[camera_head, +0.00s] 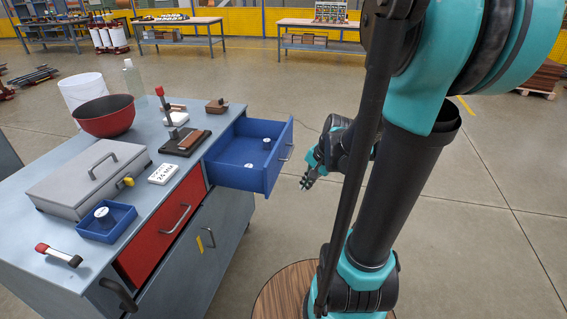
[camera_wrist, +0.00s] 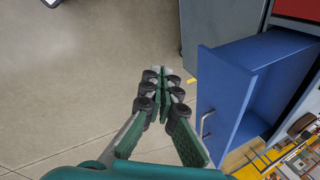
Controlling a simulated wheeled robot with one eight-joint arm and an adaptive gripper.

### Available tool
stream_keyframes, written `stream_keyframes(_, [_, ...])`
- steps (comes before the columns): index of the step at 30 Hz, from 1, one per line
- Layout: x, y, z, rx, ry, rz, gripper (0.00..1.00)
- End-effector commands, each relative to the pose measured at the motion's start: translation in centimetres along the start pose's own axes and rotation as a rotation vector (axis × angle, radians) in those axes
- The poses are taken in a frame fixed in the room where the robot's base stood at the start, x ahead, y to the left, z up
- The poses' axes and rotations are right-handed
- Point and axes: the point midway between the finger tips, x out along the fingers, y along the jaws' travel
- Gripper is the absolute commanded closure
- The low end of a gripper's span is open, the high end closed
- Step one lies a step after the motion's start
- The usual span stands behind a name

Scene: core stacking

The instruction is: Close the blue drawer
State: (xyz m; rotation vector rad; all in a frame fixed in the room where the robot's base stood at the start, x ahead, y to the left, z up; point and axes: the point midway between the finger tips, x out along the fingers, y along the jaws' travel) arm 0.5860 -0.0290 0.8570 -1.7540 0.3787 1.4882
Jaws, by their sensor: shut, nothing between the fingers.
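The blue drawer (camera_head: 247,177) is pulled out from the upper right of the grey workbench (camera_head: 222,216) in the head view. Two small round pieces lie inside it. Its front panel has a metal handle (camera_head: 286,152). In the wrist view the blue drawer (camera_wrist: 228,95) is on the right, with its handle (camera_wrist: 207,123) facing the gripper. My gripper (camera_head: 304,186) is in front of the drawer, to its right in the head view, and apart from it. It also shows in the wrist view (camera_wrist: 162,72), with its fingers together and nothing between them.
A red drawer (camera_head: 160,225) below the benchtop is shut. On the bench are a grey metal case (camera_head: 88,178), a red bowl (camera_head: 105,116), a small blue tray (camera_head: 106,222) and a red-handled tool (camera_head: 58,254). Open floor lies around my gripper.

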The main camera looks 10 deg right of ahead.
Motion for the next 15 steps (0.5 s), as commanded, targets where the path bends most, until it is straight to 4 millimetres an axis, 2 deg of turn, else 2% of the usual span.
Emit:
stream_keyframes(1, [0.1, -1.1, -1.5, 0.112, -0.031, -0.021, 1.0])
stream_keyframes(6, [0.6, -4.2, -6.0, 0.514, -0.161, -0.086, 1.0])
stream_keyframes(12, [1.2, -6.5, -11.5, 0.927, -0.329, -0.127, 1.0])
stream_keyframes(15, [1.4, -7.0, -13.5, 1.07, -0.396, -0.134, 1.0])
